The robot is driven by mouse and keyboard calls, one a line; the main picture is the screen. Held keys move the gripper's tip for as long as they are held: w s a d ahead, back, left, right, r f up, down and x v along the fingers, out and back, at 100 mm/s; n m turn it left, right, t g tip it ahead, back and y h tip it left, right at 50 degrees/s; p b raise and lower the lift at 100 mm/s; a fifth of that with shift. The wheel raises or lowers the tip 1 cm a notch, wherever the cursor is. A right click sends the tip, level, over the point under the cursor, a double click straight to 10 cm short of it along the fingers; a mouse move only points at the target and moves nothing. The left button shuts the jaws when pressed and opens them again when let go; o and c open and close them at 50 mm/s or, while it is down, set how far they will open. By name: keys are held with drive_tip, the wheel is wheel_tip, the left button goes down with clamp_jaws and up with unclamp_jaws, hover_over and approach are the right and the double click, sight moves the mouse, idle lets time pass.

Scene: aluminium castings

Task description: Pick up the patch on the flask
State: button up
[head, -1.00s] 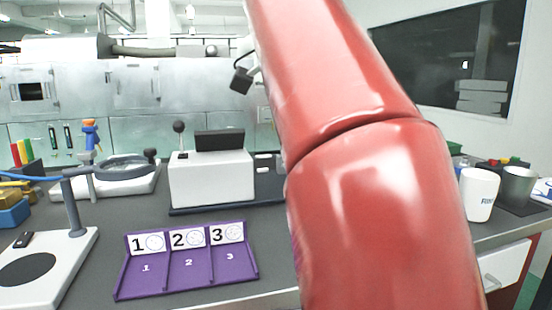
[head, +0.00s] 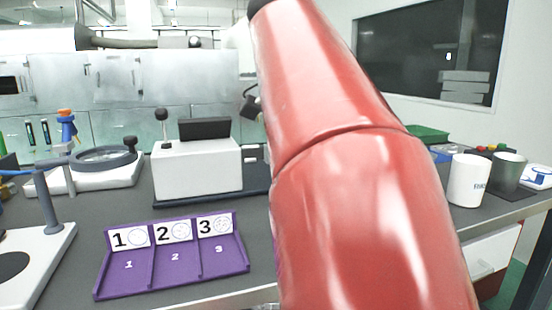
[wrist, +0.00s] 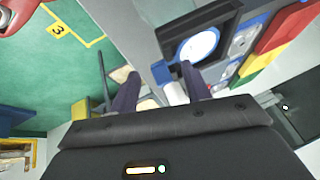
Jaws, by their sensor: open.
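I cannot make out a flask or a patch for certain in either view. In the wrist view my gripper (wrist: 161,88) is open, its two dark fingers apart. A small white object (wrist: 174,91) with a blue part above it shows between the fingers, and I cannot tell what it is or whether it touches them. Beyond the right finger is a round white disc (wrist: 198,46) in a dark and blue frame. In the head view my red arm hides the middle right, and the gripper is out of sight.
A purple tray (head: 172,281) with three numbered slots lies at the bench front. Behind it stands a white box-shaped device (head: 197,168). A white mug (head: 468,180) and a grey cup (head: 508,172) stand at right. Green floor (wrist: 60,80) shows in the wrist view.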

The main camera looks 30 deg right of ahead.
drive_tip(key=shift+c, duration=0.3)
clamp_jaws()
drive_tip(key=shift+r, duration=0.15)
